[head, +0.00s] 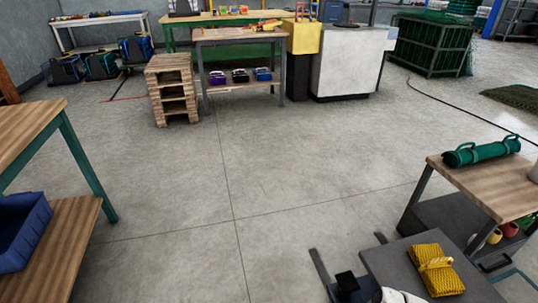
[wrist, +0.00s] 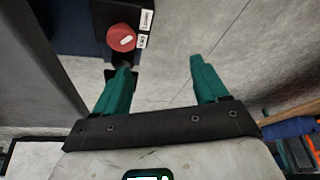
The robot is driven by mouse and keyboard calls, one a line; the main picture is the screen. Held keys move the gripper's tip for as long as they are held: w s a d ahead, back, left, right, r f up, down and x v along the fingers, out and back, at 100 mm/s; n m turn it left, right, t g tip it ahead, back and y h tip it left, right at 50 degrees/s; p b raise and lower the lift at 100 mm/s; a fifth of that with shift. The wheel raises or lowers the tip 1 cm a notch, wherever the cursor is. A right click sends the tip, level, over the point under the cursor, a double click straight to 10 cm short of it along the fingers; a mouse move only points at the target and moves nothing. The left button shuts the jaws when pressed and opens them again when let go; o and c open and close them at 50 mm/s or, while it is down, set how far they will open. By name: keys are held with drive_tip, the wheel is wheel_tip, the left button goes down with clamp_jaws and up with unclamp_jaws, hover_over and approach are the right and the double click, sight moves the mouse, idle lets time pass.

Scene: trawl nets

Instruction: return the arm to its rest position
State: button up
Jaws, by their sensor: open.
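In the wrist view, my gripper (wrist: 161,64) has two teal fingers spread well apart, with nothing between them. A round red knob (wrist: 121,37) on a dark post with small white labels shows just beyond the left fingertip. I cannot tell whether that finger touches the post. In the head view, a black part and a white part sit at the bottom edge beside a dark grey top (head: 400,262); my gripper itself does not show clearly there. A yellow folded bundle (head: 436,270) lies on that dark grey top.
A wooden-topped table (head: 455,165) with a green roll (head: 481,152) stands at the right. A workbench (head: 35,125) with a blue bin (head: 22,232) stands at the left. Stacked pallets (head: 171,90) and benches stand at the back. The middle floor (head: 240,170) is clear.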

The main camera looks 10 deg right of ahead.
drive_tip(key=s+a+r+m+g+h, duration=0.1)
drive_tip(key=s+a+r+m, duration=0.3)
drive_tip(key=s+r, duration=0.7)
drive_tip(key=s+a+r+m+g+h, duration=0.1)
drive_tip(key=s+a+r+m+g, duration=0.1)
drive_tip(key=s+a+r, duration=0.65)
wheel_tip(320, 180, up, 22)
drive_tip(key=s+d+p, duration=0.2)
drive_tip(key=p, duration=1.8)
drive_tip(key=shift+p, duration=0.35)
